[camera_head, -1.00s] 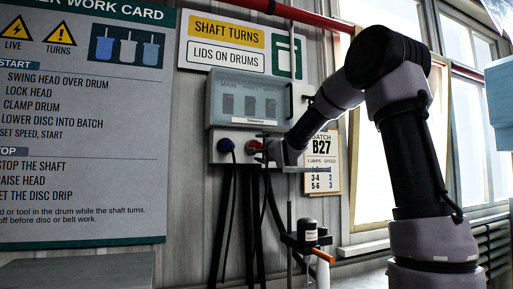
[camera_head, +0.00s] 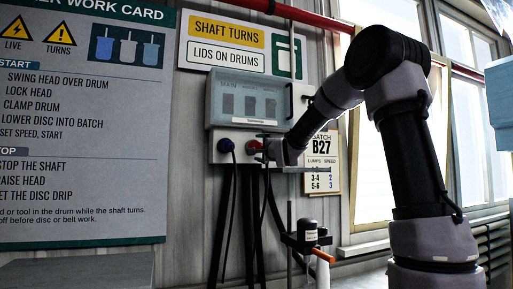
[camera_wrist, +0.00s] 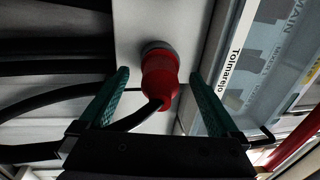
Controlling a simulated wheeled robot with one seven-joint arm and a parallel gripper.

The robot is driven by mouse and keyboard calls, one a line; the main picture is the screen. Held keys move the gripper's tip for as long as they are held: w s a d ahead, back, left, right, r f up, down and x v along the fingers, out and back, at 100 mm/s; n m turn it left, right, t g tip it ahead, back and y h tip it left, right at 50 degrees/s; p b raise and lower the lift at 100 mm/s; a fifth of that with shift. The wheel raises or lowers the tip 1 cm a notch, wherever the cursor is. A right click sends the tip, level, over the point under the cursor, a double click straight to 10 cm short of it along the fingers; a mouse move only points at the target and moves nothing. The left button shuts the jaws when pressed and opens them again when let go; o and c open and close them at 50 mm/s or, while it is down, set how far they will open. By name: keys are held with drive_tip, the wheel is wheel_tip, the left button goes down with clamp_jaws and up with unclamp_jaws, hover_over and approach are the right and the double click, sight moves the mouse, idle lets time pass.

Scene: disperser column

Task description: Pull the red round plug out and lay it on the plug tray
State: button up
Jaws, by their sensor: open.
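The red round plug (camera_wrist: 160,78) sits in a grey socket on the white face of the wall box, with a black cable running from its near end. In the head view the red plug (camera_head: 254,146) is partly hidden by my wrist. My gripper (camera_wrist: 158,85) is open, with one green finger on each side of the plug. A gap shows between the plug and each finger. In the head view my gripper (camera_head: 268,149) is at the right part of the box. I cannot identify the plug tray for certain.
The clear-covered switch box (camera_head: 245,100) is just above. Black cables (camera_head: 252,215) hang below. A stand with a small motor unit (camera_head: 306,234) is lower right.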

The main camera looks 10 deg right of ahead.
clamp_jaws()
drive_tip(key=shift+s, duration=0.1)
drive_tip(key=shift+v, duration=2.9)
drive_tip(key=shift+s, duration=0.1)
